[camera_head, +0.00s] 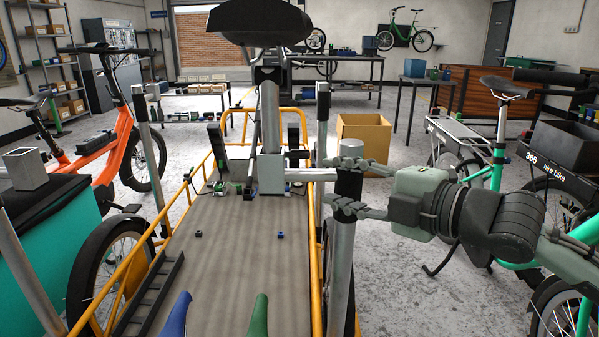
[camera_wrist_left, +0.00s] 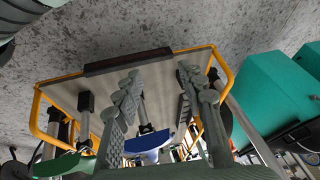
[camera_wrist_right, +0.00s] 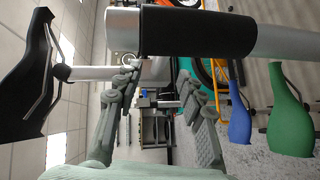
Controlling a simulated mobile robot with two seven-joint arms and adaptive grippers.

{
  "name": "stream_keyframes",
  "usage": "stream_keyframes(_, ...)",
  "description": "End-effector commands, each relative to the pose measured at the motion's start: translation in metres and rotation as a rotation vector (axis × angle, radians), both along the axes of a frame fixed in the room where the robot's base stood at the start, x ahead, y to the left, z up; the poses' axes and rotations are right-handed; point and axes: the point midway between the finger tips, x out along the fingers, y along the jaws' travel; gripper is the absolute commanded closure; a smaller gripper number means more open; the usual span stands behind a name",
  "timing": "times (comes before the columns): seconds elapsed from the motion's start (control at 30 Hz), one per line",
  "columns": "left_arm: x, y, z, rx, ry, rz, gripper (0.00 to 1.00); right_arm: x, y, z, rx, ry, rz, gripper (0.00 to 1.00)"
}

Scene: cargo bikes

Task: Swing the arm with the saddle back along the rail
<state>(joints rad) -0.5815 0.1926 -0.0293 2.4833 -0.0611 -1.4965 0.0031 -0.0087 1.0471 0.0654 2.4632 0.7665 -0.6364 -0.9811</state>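The black saddle (camera_head: 258,22) sits high on a silver post (camera_head: 270,115); in the right wrist view the saddle (camera_wrist_right: 25,80) shows at the left. A silver cross arm (camera_head: 307,174) runs right from the post's foot towards an upright tube with a black sleeve (camera_head: 348,187), also seen in the right wrist view (camera_wrist_right: 195,30). The yellow rail (camera_head: 316,265) runs along the cargo bed's right side. My right gripper (camera_head: 345,185) is open at the sleeve, fingers one above the other; contact is unclear. My left gripper (camera_wrist_left: 160,72) is open and empty, outside the head view.
Blue (camera_head: 177,315) and green (camera_head: 258,315) saddle-like shapes stand at the bed's near end. The cargo bed (camera_head: 240,255) is mostly bare. A teal box (camera_head: 55,235) stands left, a cardboard box (camera_head: 363,140) behind, and green bikes (camera_head: 500,160) right.

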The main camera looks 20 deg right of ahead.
Motion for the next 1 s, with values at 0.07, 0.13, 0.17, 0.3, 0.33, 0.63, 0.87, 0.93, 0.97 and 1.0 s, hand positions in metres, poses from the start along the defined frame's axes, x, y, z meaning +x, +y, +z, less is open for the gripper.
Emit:
stream_keyframes(0.07,-0.008,0.006,0.0,0.011,0.036,0.014,0.6,0.008,0.004,0.002,0.005,-0.004,-0.001,0.61)
stream_keyframes(0.13,-0.017,0.011,-0.001,0.021,0.072,0.027,0.6,0.015,0.009,0.001,0.004,-0.003,0.001,0.61)
stream_keyframes(0.17,-0.02,0.013,-0.002,0.025,0.088,0.034,0.6,0.018,0.012,0.001,0.004,-0.003,0.003,0.61)
stream_keyframes(0.3,-0.018,0.014,-0.01,0.024,0.097,0.034,0.6,0.037,0.022,-0.003,0.005,-0.002,0.002,0.61)
stream_keyframes(0.33,-0.018,0.014,-0.011,0.023,0.098,0.033,0.6,0.041,0.025,-0.003,0.006,-0.002,0.003,0.61)
stream_keyframes(0.63,-0.015,0.013,-0.017,0.02,0.1,0.032,0.6,0.06,0.035,-0.01,0.0,0.001,0.001,0.61)
stream_keyframes(0.87,-0.015,0.013,-0.017,0.02,0.1,0.031,0.6,0.06,0.035,-0.01,0.0,0.001,0.001,0.61)
stream_keyframes(0.93,-0.015,0.013,-0.017,0.02,0.1,0.031,0.6,0.06,0.035,-0.01,0.0,0.001,0.0,0.69)
stream_keyframes(0.97,-0.016,0.013,-0.017,0.02,0.1,0.031,0.6,0.06,0.035,-0.01,0.0,0.001,0.001,0.73)
stream_keyframes(1.0,-0.016,0.013,-0.017,0.02,0.1,0.031,0.6,0.06,0.035,-0.01,0.0,0.001,0.0,0.78)
